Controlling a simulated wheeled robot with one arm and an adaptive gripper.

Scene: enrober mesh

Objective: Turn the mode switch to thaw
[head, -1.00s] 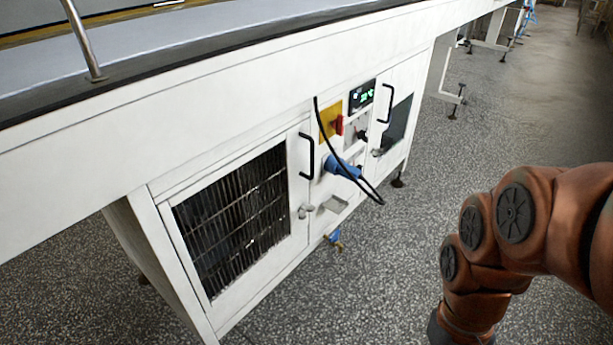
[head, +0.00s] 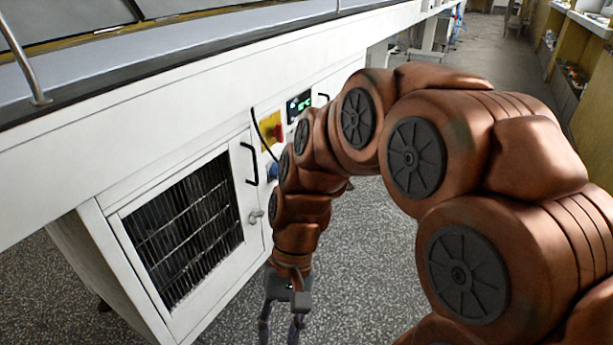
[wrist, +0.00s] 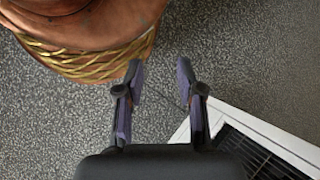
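The mode switch cannot be made out in the head view now; my arm covers part of the control panel on the white cabinet. The panel's green-lit display (head: 299,106) and a red rotary switch on a yellow plate (head: 270,130) still show.
A cabinet door with a dark grille (head: 183,232) and a black handle (head: 249,163) is left of the panel; its white corner (wrist: 262,125) shows in the wrist view. The conveyor's long white side (head: 150,115) overhangs the cabinet. Speckled floor lies open in front.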

